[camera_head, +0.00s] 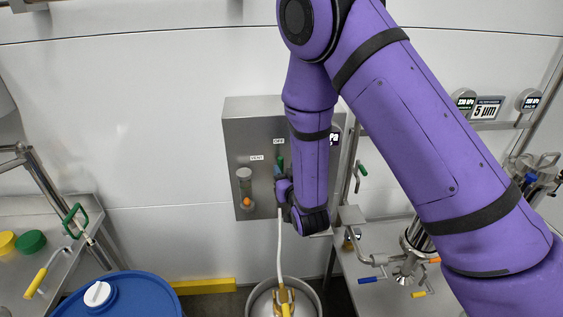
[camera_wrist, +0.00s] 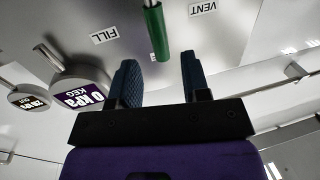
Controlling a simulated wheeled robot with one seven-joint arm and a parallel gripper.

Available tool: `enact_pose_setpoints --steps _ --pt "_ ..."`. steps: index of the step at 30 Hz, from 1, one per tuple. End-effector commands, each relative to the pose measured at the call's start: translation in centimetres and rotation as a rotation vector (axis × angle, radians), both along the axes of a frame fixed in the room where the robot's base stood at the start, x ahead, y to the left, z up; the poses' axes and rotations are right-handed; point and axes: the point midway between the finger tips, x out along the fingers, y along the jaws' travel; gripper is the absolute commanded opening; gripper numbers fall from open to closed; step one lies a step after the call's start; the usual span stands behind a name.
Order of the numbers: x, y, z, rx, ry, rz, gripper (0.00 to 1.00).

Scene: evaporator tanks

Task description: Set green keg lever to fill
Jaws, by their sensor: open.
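The green keg lever (camera_wrist: 154,32) shows in the wrist view as a green rod hanging in from the top edge, between the FILL label (camera_wrist: 105,35) on the left and the VENT label (camera_wrist: 203,8) on the right. In the head view the lever (camera_head: 280,161) is a small green piece just below the OFF label (camera_head: 278,141). My gripper (camera_wrist: 159,62) is open, and the rod's near end shows in the gap between its fingertips, nearer the left finger. I cannot tell whether they touch. The arm hides the FILL side in the head view.
The grey control box (camera_head: 240,190) is on the white wall. A round KEG gauge reading 0 kPa (camera_wrist: 82,92) is left of the gripper in the wrist view. A hose (camera_head: 280,250) runs down to a steel keg (camera_head: 262,300). A blue drum (camera_head: 130,295) stands lower left.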

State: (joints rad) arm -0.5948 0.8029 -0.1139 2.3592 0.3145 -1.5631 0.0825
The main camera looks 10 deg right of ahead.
Motion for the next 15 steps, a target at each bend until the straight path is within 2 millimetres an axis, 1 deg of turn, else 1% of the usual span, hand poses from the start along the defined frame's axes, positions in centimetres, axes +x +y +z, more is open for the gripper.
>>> enact_pose_setpoints --steps 1,3,6,10,15 --pt "0.9 0.2 0.0 0.0 -0.001 -0.001 0.43" --pt "2.0 0.4 0.0 0.001 -0.001 -0.001 0.43" --pt "3.2 0.7 -0.1 0.001 0.001 -0.001 0.43" --pt "4.2 0.9 0.0 0.001 0.001 0.0 0.43" --pt "4.7 1.0 0.0 0.001 0.001 0.0 0.43"
